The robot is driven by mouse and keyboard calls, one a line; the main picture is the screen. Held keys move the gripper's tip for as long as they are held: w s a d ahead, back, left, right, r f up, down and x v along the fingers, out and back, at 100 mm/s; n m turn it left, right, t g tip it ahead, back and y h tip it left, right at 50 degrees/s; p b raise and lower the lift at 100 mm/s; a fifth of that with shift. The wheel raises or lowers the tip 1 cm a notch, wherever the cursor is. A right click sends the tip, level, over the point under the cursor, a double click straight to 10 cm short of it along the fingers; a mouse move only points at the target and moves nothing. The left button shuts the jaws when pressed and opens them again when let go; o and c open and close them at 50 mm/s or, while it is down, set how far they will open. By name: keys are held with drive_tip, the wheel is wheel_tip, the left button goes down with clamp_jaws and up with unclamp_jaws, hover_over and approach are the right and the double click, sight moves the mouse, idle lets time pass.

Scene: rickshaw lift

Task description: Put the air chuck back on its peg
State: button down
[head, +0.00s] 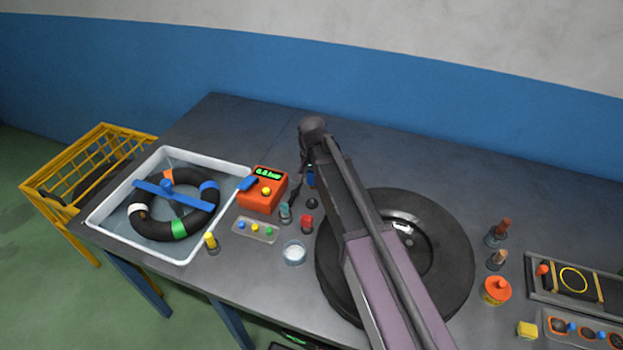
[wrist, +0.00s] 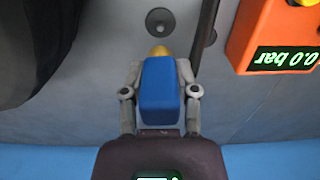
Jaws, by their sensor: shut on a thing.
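The air chuck, a blue block with a yellow tip (wrist: 159,85), sits between the two fingers of my gripper (wrist: 160,92) in the wrist view. The fingers are shut on its sides. Its blue also shows in the head view (head: 310,176), beside my arm and above the table. A small round grey piece with a dark centre (wrist: 160,22) lies just beyond the yellow tip in the wrist view; it may be the peg. A dark round knob (head: 312,203) stands below the chuck in the head view. My arm hides part of this area.
An orange gauge box (head: 262,190) reading 0.0 bar stands to the left. A white water tub (head: 112,205) holds a tube. A black tyre (head: 450,240) lies under my arm. Small coloured pegs (head: 307,224) and a clear dish (head: 294,252) stand near the front.

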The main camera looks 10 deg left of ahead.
drive_tip(key=b, duration=0.4)
hover_over(312, 201)
drive_tip(key=shift+w+f, duration=0.15)
drive_tip(key=shift+f, duration=2.1)
drive_tip(key=shift+f+b, duration=1.7)
drive_tip(key=shift+b, duration=0.1)
idle(2.0)
drive_tip(key=shift+c, duration=1.5)
unclamp_jaws()
drive_tip(key=shift+o, duration=1.2)
drive_tip(key=shift+r, duration=0.1)
